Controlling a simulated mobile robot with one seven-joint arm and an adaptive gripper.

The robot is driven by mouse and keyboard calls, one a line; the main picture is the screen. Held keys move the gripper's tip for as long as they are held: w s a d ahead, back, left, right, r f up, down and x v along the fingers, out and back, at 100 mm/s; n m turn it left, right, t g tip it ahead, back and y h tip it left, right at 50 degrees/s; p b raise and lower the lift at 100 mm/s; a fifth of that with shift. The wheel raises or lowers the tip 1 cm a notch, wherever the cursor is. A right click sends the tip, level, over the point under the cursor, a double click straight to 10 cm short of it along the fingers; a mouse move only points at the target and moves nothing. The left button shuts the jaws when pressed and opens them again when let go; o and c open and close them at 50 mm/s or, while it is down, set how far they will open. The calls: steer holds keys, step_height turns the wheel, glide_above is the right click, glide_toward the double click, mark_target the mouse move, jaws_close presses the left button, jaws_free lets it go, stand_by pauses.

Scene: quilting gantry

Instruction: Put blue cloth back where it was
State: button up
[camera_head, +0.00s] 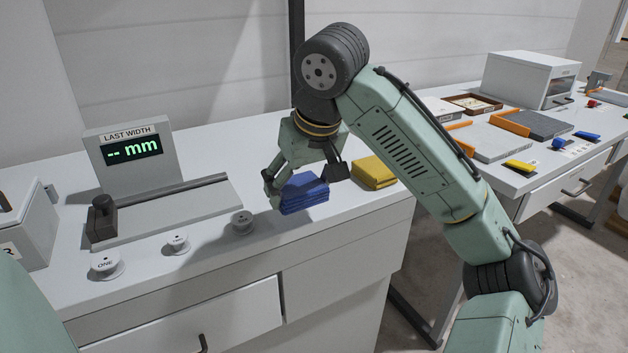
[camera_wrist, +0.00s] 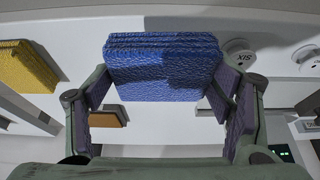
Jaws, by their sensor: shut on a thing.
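The blue cloth (camera_head: 306,196) is a folded, layered stack at the right part of the near counter in the head view. My gripper (camera_head: 302,187) is shut on it, with fingers at its left and right sides. In the wrist view the blue cloth (camera_wrist: 163,68) sits between the two fingers of my gripper (camera_wrist: 163,98), level and still folded. I cannot tell whether its underside touches the counter. A folded yellow cloth (camera_head: 374,172) lies to its right on the counter, and it shows at the left in the wrist view (camera_wrist: 25,68).
A second table (camera_head: 480,165) at the right holds trays, pads and a white box (camera_head: 530,80).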

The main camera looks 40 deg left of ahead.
mark_target(312, 183)
steer(key=w, duration=0.2)
steer(key=w+a, duration=0.1)
steer(key=w, duration=0.1)
steer(key=w+a+p, duration=0.1)
steer(key=shift+w+a+f, duration=0.2)
steer(key=shift+w, duration=0.2)
steer(key=f, duration=0.1)
steer(key=f+p, duration=0.1)
steer(key=f, duration=0.1)
steer(key=shift+w+a, duration=0.15)
steer(key=shift+w, duration=0.2)
steer(key=shift+f, duration=0.35)
steer(key=shift+f, duration=0.15)
steer(key=o, duration=1.2)
